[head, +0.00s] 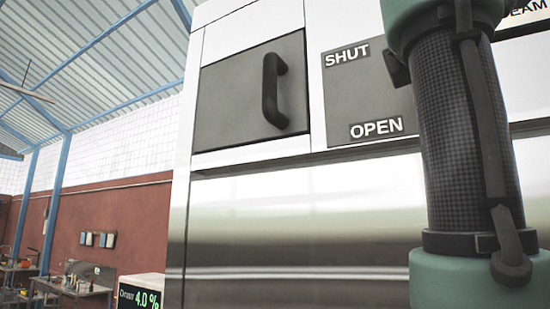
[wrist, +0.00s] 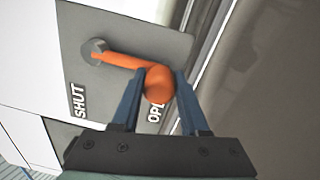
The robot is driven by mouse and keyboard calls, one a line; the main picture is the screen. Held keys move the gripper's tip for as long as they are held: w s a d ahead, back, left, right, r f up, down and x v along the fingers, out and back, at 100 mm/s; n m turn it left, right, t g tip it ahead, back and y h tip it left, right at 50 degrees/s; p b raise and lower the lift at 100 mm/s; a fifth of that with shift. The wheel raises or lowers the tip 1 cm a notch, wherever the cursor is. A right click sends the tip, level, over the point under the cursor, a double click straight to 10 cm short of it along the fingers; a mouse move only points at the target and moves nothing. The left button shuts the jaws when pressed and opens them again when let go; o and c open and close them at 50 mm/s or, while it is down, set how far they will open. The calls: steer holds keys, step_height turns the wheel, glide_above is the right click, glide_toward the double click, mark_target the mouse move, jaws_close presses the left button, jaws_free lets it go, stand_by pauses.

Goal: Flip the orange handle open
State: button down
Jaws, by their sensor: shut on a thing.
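The orange handle (wrist: 120,62) is in the wrist view. It runs from a round grey pivot (wrist: 95,52) on a grey panel (wrist: 125,25) towards the right and slightly down, to a round orange knob. My gripper (wrist: 159,76) is shut on the knob, one finger on each side. The SHUT label (wrist: 78,102) is at the lower left, and the OPEN label (wrist: 154,109) is beside the knob, partly hidden by the gripper. In the head view the panel (head: 358,95) shows SHUT above OPEN; my arm hides the orange handle there.
A dark grey door with a black pull handle (head: 272,90) is left of the panel on the white and steel machine (head: 290,225). A cluttered bench (head: 75,286) is far left.

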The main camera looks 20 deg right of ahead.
steer(key=shift+c, duration=2.2)
jaws_free()
steer(key=shift+s, duration=0.1)
steer(key=b+v, duration=0.5)
steer(key=v, duration=0.8)
